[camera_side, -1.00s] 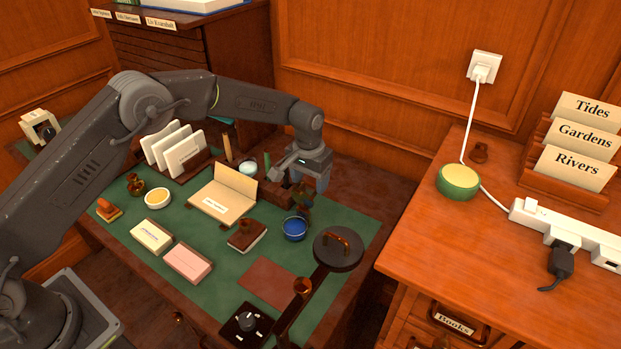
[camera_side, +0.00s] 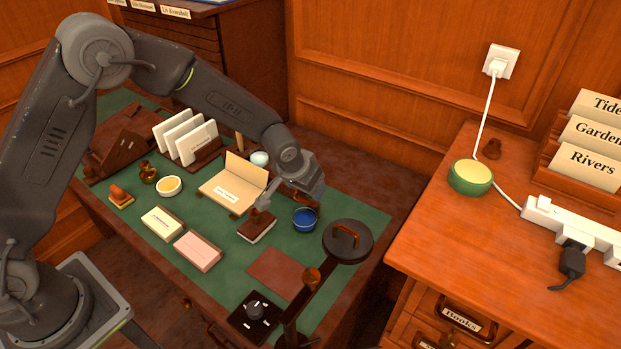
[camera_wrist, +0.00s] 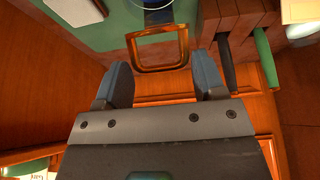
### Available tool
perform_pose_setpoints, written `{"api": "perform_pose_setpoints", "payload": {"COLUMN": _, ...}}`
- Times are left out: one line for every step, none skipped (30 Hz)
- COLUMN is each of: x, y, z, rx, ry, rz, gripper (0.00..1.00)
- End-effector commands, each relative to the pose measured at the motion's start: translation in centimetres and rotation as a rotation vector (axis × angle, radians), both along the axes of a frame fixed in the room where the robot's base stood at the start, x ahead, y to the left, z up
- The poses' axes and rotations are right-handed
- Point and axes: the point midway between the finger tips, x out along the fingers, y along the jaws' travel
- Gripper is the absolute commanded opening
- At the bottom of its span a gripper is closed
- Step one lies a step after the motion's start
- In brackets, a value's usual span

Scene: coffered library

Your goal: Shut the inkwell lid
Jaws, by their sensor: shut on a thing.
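The inkwell (camera_side: 305,220), a round pot with blue inside, stands on the green desk top in the side view. Its blue rim shows at the top edge of the wrist view (camera_wrist: 152,3). The lid appears to be the amber square frame (camera_wrist: 158,69) beside the pot in the wrist view, standing away from its mouth. In the side view my gripper (camera_side: 303,196) is low behind the inkwell and hides most of the lid.
A brown-topped blotter (camera_side: 257,226) lies just left of the inkwell, and an open card folder (camera_side: 232,186) is farther left. A lamp-like round head (camera_side: 348,241) stands close on the right. The reddish mat (camera_side: 277,272) in front is clear.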

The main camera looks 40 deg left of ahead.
Motion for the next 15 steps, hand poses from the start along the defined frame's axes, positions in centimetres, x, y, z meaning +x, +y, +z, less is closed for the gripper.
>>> {"api": "perform_pose_setpoints", "payload": {"x": -1.2, "y": 0.0, "z": -1.0, "rx": 0.008, "ry": 0.03, "rz": -0.003, "gripper": 0.21}}
{"api": "perform_pose_setpoints", "payload": {"x": -1.4, "y": 0.0, "z": -1.2, "rx": 0.009, "ry": 0.03, "rz": -0.004, "gripper": 0.21}}
{"api": "perform_pose_setpoints", "payload": {"x": -1.7, "y": 0.0, "z": -1.4, "rx": 0.009, "ry": 0.031, "rz": -0.004, "gripper": 0.21}}
{"api": "perform_pose_setpoints", "payload": {"x": -1.9, "y": -0.1, "z": -1.5, "rx": 0.009, "ry": 0.031, "rz": -0.004, "gripper": 0.21}}
{"api": "perform_pose_setpoints", "payload": {"x": -2.1, "y": -0.1, "z": -1.7, "rx": 0.009, "ry": 0.032, "rz": -0.004, "gripper": 0.21}}
{"api": "perform_pose_setpoints", "payload": {"x": -2.4, "y": 0.0, "z": -1.9, "rx": 0.009, "ry": 0.033, "rz": -0.004, "gripper": 0.21}}
{"api": "perform_pose_setpoints", "payload": {"x": -2.5, "y": 0.0, "z": -2.1, "rx": 0.01, "ry": 0.033, "rz": -0.005, "gripper": 0.21}}
{"api": "perform_pose_setpoints", "payload": {"x": -2.7, "y": -0.1, "z": -2.2, "rx": 0.01, "ry": 0.033, "rz": -0.005, "gripper": 0.21}}
{"api": "perform_pose_setpoints", "payload": {"x": -2.9, "y": -0.1, "z": -2.5, "rx": 0.009, "ry": 0.033, "rz": -0.004, "gripper": 0.21}}
{"api": "perform_pose_setpoints", "payload": {"x": -3.0, "y": -0.1, "z": -2.6, "rx": 0.01, "ry": 0.033, "rz": -0.005, "gripper": 0.21}}
{"api": "perform_pose_setpoints", "payload": {"x": -3.2, "y": -0.1, "z": -2.8, "rx": 0.011, "ry": 0.034, "rz": -0.005, "gripper": 0.21}}
{"api": "perform_pose_setpoints", "payload": {"x": -3.4, "y": -0.1, "z": -3.0, "rx": 0.01, "ry": 0.034, "rz": -0.005, "gripper": 0.21}}
{"api": "perform_pose_setpoints", "payload": {"x": -3.5, "y": -0.1, "z": -3.1, "rx": 0.009, "ry": 0.034, "rz": -0.004, "gripper": 0.21}}
{"api": "perform_pose_setpoints", "payload": {"x": -3.6, "y": -0.1, "z": -3.3, "rx": 0.01, "ry": 0.033, "rz": -0.006, "gripper": 0.21}}
{"api": "perform_pose_setpoints", "payload": {"x": -3.7, "y": -0.1, "z": -3.4, "rx": 0.01, "ry": 0.033, "rz": -0.006, "gripper": 0.21}}
